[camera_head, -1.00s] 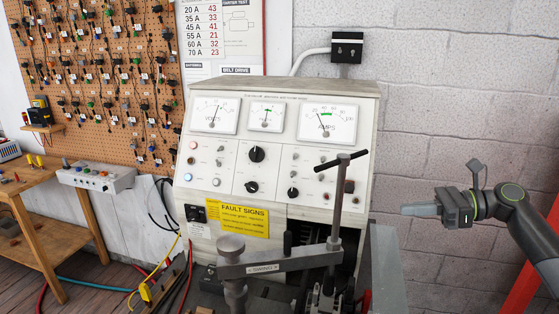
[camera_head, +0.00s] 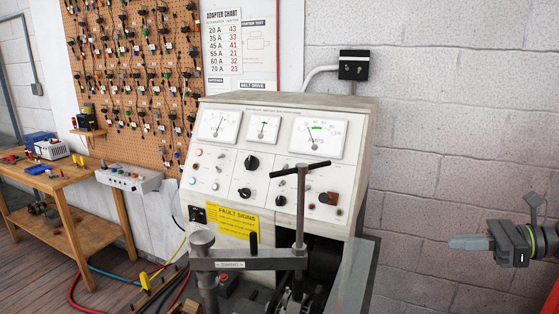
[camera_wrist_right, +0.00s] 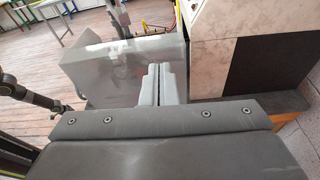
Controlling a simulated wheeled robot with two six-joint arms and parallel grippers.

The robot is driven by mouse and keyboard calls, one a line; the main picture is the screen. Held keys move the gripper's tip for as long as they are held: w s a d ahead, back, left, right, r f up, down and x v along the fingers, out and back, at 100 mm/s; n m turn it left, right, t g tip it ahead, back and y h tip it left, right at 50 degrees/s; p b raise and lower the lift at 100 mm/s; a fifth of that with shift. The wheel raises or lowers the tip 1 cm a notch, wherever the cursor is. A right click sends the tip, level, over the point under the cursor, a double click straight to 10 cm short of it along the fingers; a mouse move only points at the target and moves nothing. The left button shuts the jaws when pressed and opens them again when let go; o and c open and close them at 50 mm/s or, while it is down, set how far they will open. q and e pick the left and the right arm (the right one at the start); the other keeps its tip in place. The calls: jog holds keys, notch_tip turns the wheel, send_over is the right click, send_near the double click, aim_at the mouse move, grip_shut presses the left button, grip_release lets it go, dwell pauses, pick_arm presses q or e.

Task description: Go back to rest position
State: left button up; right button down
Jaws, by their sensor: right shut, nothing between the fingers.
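My right gripper (camera_head: 466,242) shows at the right of the head view, level and pointing left, in front of the block wall. Its fingers are shut with nothing between them. In the right wrist view the two pale fingers (camera_wrist_right: 160,82) lie together, with a grey metal guard or plate beyond them. The gripper stands apart to the right of the test bench (camera_head: 275,150), touching nothing that I can see. My left gripper is not in the head view.
A clamp arm with a T-handle (camera_head: 300,200) rises at the bench front, with a grey panel (camera_head: 352,285) at its right. A wooden table (camera_head: 75,190) stands at left below a pegboard (camera_head: 135,70). The space before the wall at right looks free.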

jog(key=s+a+f+n+g+h, duration=0.15)
jog(key=s+a+f+n, duration=0.3)
jog(key=f, duration=0.55)
jog(key=s+a+f+n+g+h, duration=0.1)
jog(key=s+a+f+n+h, duration=0.25)
jog(key=s+f, duration=0.45)
jog(key=s+a+f+n+g+h, duration=0.1)
jog(key=s+a+f+n+h, duration=0.25)
jog(key=f, duration=0.85)
jog(key=s+d+n+h, duration=0.2)
jog(key=s+n+h, duration=0.5)
jog(key=s+n, duration=0.75)
jog(key=s+d+f+m+b, duration=0.1)
jog(key=s+f+m, duration=0.2)
jog(key=f, duration=2.5)
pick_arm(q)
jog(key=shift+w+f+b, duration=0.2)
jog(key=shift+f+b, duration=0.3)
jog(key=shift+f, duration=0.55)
pick_arm(e)
jog(key=s+a+f+g, duration=0.1)
jog(key=s+f+g, duration=0.1)
jog(key=s+f, duration=1.2)
jog(key=shift+s+f, duration=0.2)
jog(key=shift+f, duration=0.5)
